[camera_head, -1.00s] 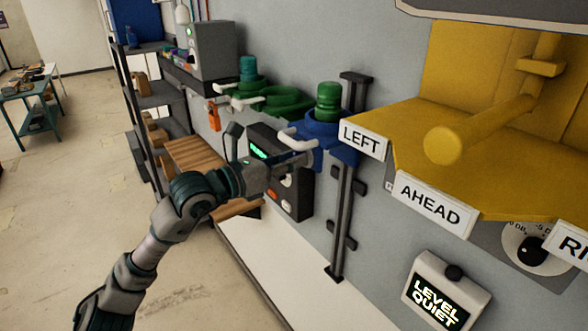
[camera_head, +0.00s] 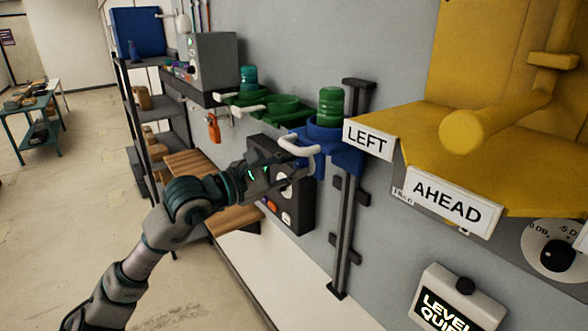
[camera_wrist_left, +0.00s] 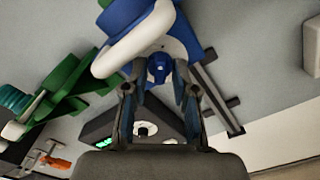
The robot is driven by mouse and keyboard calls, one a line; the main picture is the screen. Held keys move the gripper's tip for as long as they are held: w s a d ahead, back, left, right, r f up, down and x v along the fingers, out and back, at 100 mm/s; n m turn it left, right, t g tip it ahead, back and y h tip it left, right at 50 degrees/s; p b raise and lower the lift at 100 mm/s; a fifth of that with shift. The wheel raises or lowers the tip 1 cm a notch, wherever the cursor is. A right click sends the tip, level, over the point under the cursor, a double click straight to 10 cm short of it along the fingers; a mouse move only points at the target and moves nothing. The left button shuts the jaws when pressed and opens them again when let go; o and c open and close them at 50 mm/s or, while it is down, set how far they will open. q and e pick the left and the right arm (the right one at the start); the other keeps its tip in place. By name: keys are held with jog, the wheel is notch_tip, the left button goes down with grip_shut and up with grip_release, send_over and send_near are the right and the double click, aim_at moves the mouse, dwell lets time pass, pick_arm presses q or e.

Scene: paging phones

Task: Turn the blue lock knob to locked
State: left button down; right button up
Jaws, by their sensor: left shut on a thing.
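The blue lock knob (camera_wrist_left: 160,68) shows in the left wrist view, round with a small white mark, under a blue holder (camera_wrist_left: 122,15) with a white handle (camera_wrist_left: 137,40). My left gripper (camera_wrist_left: 160,82) has one finger on each side of the knob and is shut on it. In the head view the left gripper (camera_head: 290,168) is just below the white handle of the blue holder (camera_head: 338,155), and the knob is hidden there. A green bottle (camera_head: 329,106) stands in the holder. My right gripper is not in view.
A dark box with a dial (camera_head: 290,205) is on the wall below the gripper. A vertical rail (camera_head: 346,225) runs beneath the holder. Green holders (camera_head: 275,107) are to the left. A yellow seat-like structure (camera_head: 480,150) with signs is close on the right.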

pick_arm(q)
jog(key=shift+m, duration=0.7)
jog(key=c, duration=1.2)
grip_release()
jog(key=shift+s+a, duration=0.1)
jog(key=shift+s, duration=0.05)
jog(key=shift+r, duration=0.1)
jog(key=shift+s+a, duration=0.1)
jog(key=shift+a, duration=0.1)
jog(key=shift+a, duration=0.3)
jog(key=v, duration=1.1)
jog(key=shift+s, duration=0.2)
